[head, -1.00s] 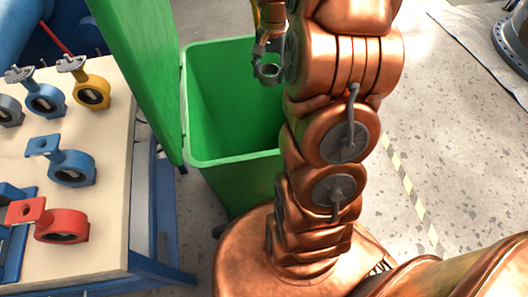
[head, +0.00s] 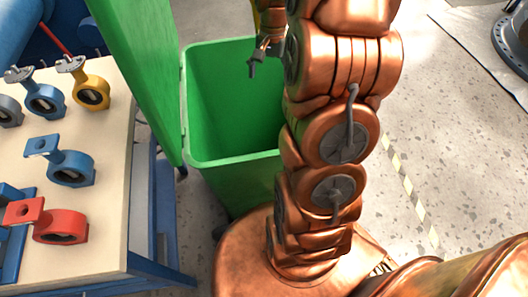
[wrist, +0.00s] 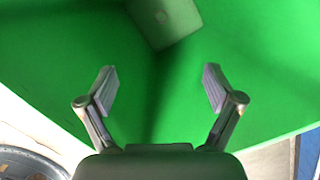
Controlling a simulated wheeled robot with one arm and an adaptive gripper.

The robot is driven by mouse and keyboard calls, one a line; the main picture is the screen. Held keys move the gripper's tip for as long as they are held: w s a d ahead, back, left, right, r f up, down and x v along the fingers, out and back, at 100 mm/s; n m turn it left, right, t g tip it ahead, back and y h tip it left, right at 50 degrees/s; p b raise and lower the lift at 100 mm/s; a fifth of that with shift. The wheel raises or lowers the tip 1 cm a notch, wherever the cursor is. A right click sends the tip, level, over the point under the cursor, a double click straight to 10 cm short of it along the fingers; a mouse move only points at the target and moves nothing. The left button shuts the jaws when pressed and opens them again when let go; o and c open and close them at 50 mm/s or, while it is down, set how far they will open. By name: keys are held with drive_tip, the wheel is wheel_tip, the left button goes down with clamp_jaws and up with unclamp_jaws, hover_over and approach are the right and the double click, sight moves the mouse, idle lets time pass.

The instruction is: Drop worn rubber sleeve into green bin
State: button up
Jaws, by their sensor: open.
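The green bin (head: 232,165) stands open beside the table, with its lid (head: 133,75) raised at the left. My gripper (head: 252,68) is over the bin's opening, near its far right part. In the wrist view the two fingers (wrist: 159,84) are spread apart with nothing between them, and green bin walls fill the view behind them. The worn rubber sleeve is not visible in either view. The part of the bin's inside that shows in the head view looks empty, but its bottom is partly hidden.
A pale table (head: 105,205) at the left carries a yellow valve (head: 92,93), a red valve (head: 62,226) and several blue and grey ones. Grey floor (head: 440,150) with a striped tape line is open at the right.

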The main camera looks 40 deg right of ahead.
drive_tip(key=shift+r, duration=0.1)
wheel_tip(320, 180, up, 12)
drive_tip(key=w+d, duration=0.1)
drive_tip(key=shift+d, duration=0.25)
idle(0.8)
drive_tip(key=s+a+f+n+g, duration=0.1)
drive_tip(key=s+a+n, duration=0.2)
drive_tip(key=s+a, duration=0.35)
drive_tip(key=s+a+f+n, duration=0.1)
drive_tip(key=s+a+n, duration=0.25)
drive_tip(key=a, duration=0.55)
drive_tip(key=s+a+f+n+h, duration=0.1)
drive_tip(key=s+a+f+n, duration=0.15)
drive_tip(key=s, duration=0.55)
drive_tip(key=s+a+f+n, duration=0.2)
drive_tip(key=s+a+f, duration=0.15)
drive_tip(key=s, duration=0.45)
wheel_tip(320, 180, up, 15)
drive_tip(key=p, duration=1.3)
drive_tip(key=shift+w+a+p, duration=0.35)
drive_tip(key=shift+w, duration=0.1)
drive_tip(key=shift+c, duration=0.3)
